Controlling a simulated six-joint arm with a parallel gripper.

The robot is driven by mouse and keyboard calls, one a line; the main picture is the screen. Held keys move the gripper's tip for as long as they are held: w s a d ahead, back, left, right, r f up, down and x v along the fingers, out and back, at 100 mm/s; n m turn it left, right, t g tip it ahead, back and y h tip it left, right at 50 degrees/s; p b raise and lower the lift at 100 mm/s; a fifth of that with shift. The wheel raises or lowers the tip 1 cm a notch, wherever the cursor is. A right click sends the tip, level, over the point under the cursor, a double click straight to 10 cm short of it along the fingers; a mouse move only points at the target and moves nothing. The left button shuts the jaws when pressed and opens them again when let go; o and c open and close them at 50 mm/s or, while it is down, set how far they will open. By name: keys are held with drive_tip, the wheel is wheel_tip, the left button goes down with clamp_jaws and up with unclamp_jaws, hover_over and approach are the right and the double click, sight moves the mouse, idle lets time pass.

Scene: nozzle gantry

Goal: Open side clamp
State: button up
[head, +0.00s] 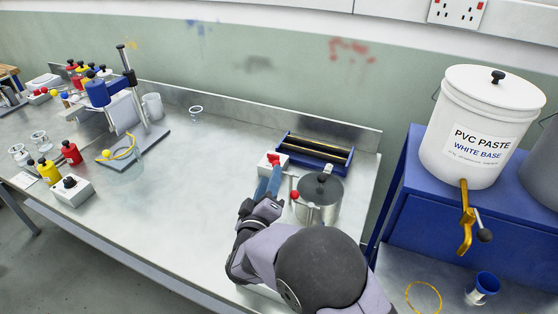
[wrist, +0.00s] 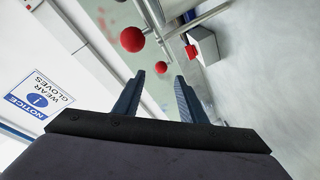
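My gripper (head: 269,180) is on the bench just left of a lidded metal pot (head: 322,193). In the wrist view its two blue fingers (wrist: 159,78) are apart, with nothing between them. A red ball knob (head: 295,195) shows at the pot's left side, right of the fingers. In the wrist view a larger red ball (wrist: 132,39) and a smaller red ball (wrist: 162,68) lie ahead of the fingertips, near metal rods (wrist: 196,20). I cannot tell which part is the side clamp, or its state. My arm hides part of the pot's front.
A pale box with a red top (head: 273,160) stands beyond the fingertips. A blue rack (head: 314,153) is behind the pot. A stand with a blue head (head: 97,93) is at left. The bench (head: 205,165) between is clear. A white paste bucket (head: 482,125) sits at right.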

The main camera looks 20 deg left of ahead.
drive_tip(key=shift+s+d+f+h, duration=0.15)
drive_tip(key=shift+s+f+h, duration=0.15)
drive_tip(key=shift+s+f, duration=0.1)
drive_tip(key=shift+w, duration=0.1)
drive_tip(key=w+a+p, duration=0.2)
drive_tip(key=w, duration=0.9)
drive_tip(key=shift+w+a, duration=0.15)
drive_tip(key=shift+w, duration=0.2)
drive_tip(key=shift+r, duration=0.1)
drive_tip(key=c, duration=0.9)
